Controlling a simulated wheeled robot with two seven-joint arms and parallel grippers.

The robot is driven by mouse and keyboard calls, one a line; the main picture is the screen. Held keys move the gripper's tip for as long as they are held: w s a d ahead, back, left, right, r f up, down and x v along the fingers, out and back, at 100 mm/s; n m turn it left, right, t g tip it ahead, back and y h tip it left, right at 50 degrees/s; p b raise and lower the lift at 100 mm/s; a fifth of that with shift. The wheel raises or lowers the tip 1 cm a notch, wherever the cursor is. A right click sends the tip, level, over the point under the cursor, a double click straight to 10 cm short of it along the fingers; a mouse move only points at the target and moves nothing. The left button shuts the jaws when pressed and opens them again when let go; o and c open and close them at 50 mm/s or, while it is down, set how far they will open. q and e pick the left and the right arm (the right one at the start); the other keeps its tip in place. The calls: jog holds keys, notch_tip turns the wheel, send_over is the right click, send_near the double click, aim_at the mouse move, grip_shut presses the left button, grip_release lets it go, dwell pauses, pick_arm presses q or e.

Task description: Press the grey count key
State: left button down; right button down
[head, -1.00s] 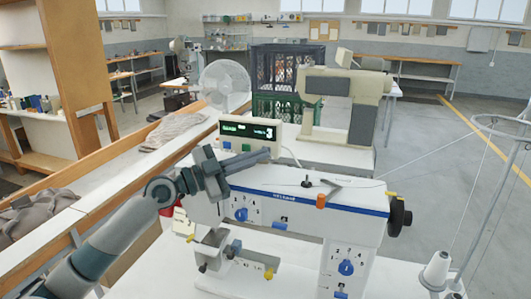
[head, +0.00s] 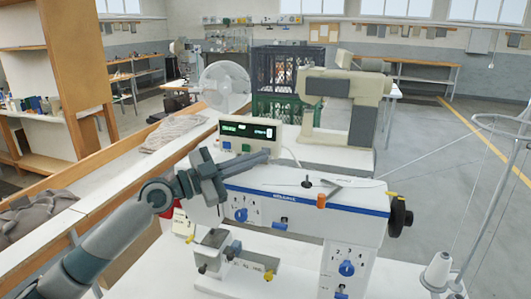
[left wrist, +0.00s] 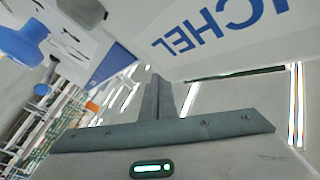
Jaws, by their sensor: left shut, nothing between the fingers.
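The counter box (head: 233,135), cream with a lit green display (head: 240,129), stands on top of the white machine behind its front face. A blue key (head: 227,145) and a green key (head: 246,148) show below the display. I cannot make out the grey count key; the fingers cover the right part of the key row. My left gripper (head: 266,156) is shut and empty, its fingertips at the lower right of the box. Whether they touch it I cannot tell. In the left wrist view the shut fingers (left wrist: 157,96) point at pale surfaces, with no key visible.
The white machine (head: 300,188) with blue stripe, dials and handwheel (head: 399,216) lies below and right of the gripper. Behind are another machine (head: 345,95), a fan (head: 225,85) and crates. A thread stand (head: 440,270) is at right.

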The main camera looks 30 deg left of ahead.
pick_arm(q)
jog(key=shift+s, duration=0.1)
dwell(0.3)
jog(key=s, duration=0.2)
jog(key=s+d, duration=0.1)
jog(key=s, duration=0.1)
jog(key=shift+s+d, duration=0.1)
jog(key=shift+s, duration=0.25)
dwell(0.9)
